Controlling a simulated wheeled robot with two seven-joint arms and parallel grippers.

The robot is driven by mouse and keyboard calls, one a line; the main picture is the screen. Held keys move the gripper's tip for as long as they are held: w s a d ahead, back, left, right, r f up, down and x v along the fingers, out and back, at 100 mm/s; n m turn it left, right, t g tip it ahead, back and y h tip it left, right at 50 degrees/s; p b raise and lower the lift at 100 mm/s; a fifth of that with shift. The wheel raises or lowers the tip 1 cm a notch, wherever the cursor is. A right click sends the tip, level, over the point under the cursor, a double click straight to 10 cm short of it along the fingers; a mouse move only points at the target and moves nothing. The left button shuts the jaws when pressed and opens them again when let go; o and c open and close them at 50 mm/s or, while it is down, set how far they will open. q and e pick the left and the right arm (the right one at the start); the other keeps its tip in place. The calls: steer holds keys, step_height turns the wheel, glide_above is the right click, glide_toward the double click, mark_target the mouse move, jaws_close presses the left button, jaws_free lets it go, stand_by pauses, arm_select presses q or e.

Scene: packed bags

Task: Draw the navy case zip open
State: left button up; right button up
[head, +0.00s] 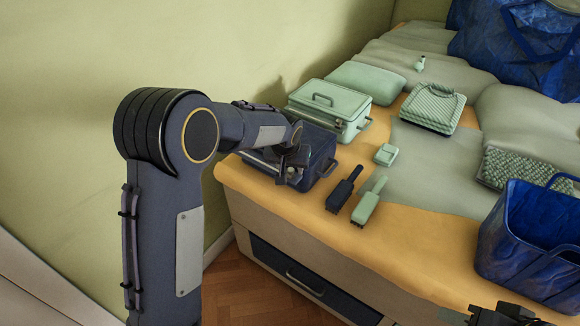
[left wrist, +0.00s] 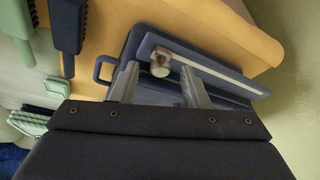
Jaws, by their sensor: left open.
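The navy case (head: 318,170) stands on the near left corner of the bed, partly hidden by my left arm. In the left wrist view its top (left wrist: 220,75) carries a pale straight zip track (left wrist: 215,68). A small grey zip pull (left wrist: 160,62) with a rounded knob sits at one end of this track. My left gripper (head: 290,168) is over the case, and its fingers are apart on either side of the pull, with gaps visible. My right gripper (head: 500,316) shows only in part at the bottom right edge; its fingers cannot be made out.
A mint case (head: 330,108) stands just behind the navy one. A navy brush (head: 344,189), a mint brush (head: 369,202) and a small mint box (head: 386,154) lie to the right. A blue bag (head: 530,235) stands far right. A wall rises at the left.

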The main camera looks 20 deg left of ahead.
mark_target(252, 155)
arm_select(q)
steer(key=shift+c, duration=0.2)
jaws_close()
steer(key=shift+a, duration=0.1)
